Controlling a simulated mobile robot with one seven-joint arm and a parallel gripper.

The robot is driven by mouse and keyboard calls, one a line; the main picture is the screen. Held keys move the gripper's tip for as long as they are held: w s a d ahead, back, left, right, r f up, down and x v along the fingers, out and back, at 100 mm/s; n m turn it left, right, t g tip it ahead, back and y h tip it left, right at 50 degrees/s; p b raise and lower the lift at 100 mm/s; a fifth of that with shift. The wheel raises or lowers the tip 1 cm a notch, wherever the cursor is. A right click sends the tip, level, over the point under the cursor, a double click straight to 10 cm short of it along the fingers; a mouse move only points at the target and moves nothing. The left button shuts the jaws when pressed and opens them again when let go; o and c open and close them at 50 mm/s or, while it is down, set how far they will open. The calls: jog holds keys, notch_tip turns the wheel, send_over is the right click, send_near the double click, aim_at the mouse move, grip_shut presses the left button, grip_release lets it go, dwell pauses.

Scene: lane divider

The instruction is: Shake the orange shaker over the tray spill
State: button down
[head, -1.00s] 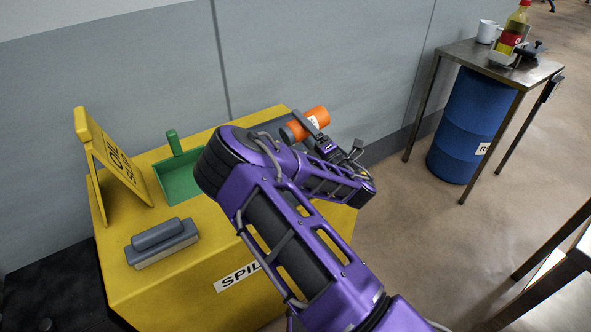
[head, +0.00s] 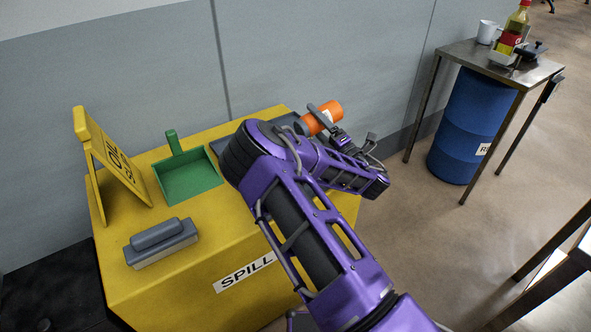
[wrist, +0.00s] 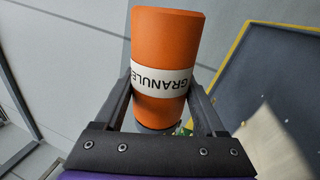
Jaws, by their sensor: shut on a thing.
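The orange shaker (head: 333,110) has a white band reading "GRANULE" and a dark grey end. My gripper (head: 323,119) is shut around its middle and holds it tilted well over, grey end to the left. In the wrist view the shaker (wrist: 167,40) stands between both fingers (wrist: 162,95), its grey end partly hidden low behind the gripper. The dark tray (wrist: 270,65) with a yellow edge beside it lies below and to the right there. In the head view my arm hides most of the tray (head: 287,121). A paler patch shows on the tray; I cannot tell whether it is spill or glare.
The yellow cabinet (head: 150,285) carries a green dustpan (head: 188,178), a grey brush (head: 160,243) and a yellow oil sign (head: 112,160). A grey wall (head: 300,50) stands close behind. A metal table (head: 460,52) and blue drum (head: 467,125) stand right, with open floor between.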

jog(key=shift+w+d, duration=0.7)
jog(key=shift+d, duration=0.35)
jog(key=shift+a, duration=0.1)
dwell(0.5)
jog(key=shift+s+a, duration=0.5)
jog(key=shift+a, duration=0.2)
jog(key=shift+s+a, duration=0.5)
jog(key=shift+a, duration=0.2)
